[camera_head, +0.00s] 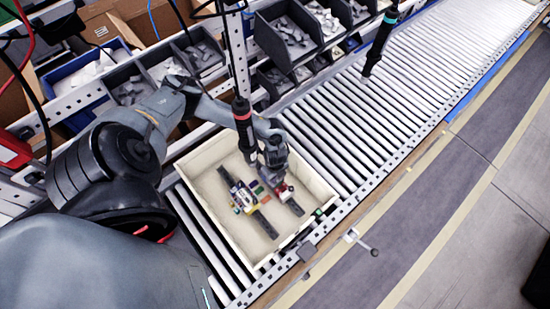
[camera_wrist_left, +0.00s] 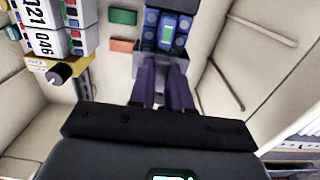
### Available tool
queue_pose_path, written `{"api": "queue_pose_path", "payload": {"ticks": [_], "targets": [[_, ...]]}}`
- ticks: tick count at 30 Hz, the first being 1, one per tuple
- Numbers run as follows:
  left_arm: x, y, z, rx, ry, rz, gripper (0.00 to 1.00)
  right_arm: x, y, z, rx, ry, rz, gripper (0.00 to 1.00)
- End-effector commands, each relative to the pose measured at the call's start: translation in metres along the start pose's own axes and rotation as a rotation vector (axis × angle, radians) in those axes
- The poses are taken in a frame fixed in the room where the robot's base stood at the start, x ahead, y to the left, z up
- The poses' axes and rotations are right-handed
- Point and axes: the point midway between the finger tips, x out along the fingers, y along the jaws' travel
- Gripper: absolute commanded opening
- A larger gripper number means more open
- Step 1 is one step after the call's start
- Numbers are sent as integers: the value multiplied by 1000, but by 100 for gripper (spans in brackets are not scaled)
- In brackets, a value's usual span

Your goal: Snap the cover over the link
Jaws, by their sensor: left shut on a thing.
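My left gripper (camera_head: 274,163) reaches down into the cream tray (camera_head: 196,205). In the left wrist view its two dark fingers (camera_wrist_left: 160,78) are shut on a small grey part, with blue blocks (camera_wrist_left: 165,28) just beyond it. I cannot tell the cover and the link apart with certainty. A red and dark assembly on a black rail (camera_head: 294,206) lies under the gripper, partly hidden by it. To its left a second rail carries a white, numbered device (camera_head: 243,196), which also shows in the left wrist view (camera_wrist_left: 42,38). My right gripper is not in view.
A green block (camera_wrist_left: 123,16) and an orange block (camera_wrist_left: 122,45) lie between the two assemblies. A screwdriver with a red ring (camera_head: 243,122) hangs beside the gripper; another with a teal band (camera_head: 381,42) hangs over the rollers. Parts bins (camera_head: 290,30) stand behind.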

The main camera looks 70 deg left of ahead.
Motion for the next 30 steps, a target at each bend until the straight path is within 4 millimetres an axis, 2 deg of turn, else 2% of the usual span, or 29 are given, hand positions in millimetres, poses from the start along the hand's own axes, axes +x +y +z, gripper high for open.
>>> {"api": "queue_pose_path", "payload": {"ticks": [17, 18, 23, 30], "targets": [[0, -1, -2, 2, 4, -1, 0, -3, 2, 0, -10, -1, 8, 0], [0, -1, -2, 2, 4, -1, 24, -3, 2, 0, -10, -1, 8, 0], [0, -1, -1, 2, 3, -1, 48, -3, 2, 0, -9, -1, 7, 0], [1, -1, -1, 1, 2, -1, 48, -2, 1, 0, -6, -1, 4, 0]]}}
